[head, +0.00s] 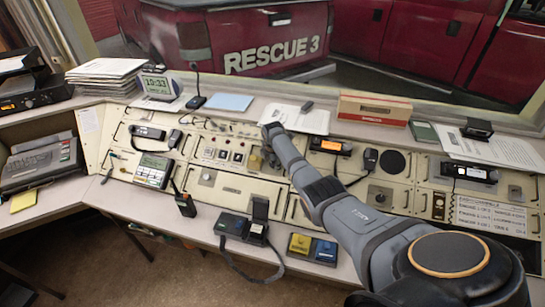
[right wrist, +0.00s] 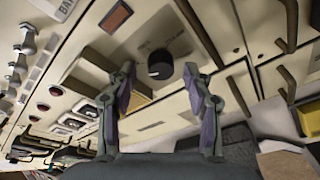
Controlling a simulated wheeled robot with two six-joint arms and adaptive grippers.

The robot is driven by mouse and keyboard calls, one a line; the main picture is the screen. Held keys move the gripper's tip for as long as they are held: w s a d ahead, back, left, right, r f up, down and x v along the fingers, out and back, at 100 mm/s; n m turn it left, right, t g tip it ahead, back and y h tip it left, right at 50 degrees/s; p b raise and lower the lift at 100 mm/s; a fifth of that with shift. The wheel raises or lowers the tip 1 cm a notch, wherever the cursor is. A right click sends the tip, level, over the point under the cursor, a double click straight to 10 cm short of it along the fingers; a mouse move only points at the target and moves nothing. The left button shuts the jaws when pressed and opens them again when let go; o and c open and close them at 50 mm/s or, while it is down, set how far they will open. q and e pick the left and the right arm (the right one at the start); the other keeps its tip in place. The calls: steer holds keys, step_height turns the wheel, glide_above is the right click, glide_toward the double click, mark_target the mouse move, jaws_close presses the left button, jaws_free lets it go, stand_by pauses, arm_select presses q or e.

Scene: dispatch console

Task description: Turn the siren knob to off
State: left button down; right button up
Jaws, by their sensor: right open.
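A round black knob (right wrist: 160,63) with a pale mark on its face stands on the cream panel in the right wrist view. No siren label is readable beside it, and I cannot read its setting. My right gripper (right wrist: 159,75) is open, with one finger to the left of the knob and one to the right. Both look apart from it. In the head view my right arm reaches over the console, and its gripper (head: 271,134) is over the middle panels, where the gripper and arm hide part of the panel. My left gripper is not in view.
Radio units, including one with an orange display (head: 330,145), a handset (head: 370,158) and a walkie-talkie (head: 184,205) crowd the console. A cardboard box (head: 374,109) stands on the back ledge.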

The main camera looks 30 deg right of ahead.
steer(key=v, duration=1.1)
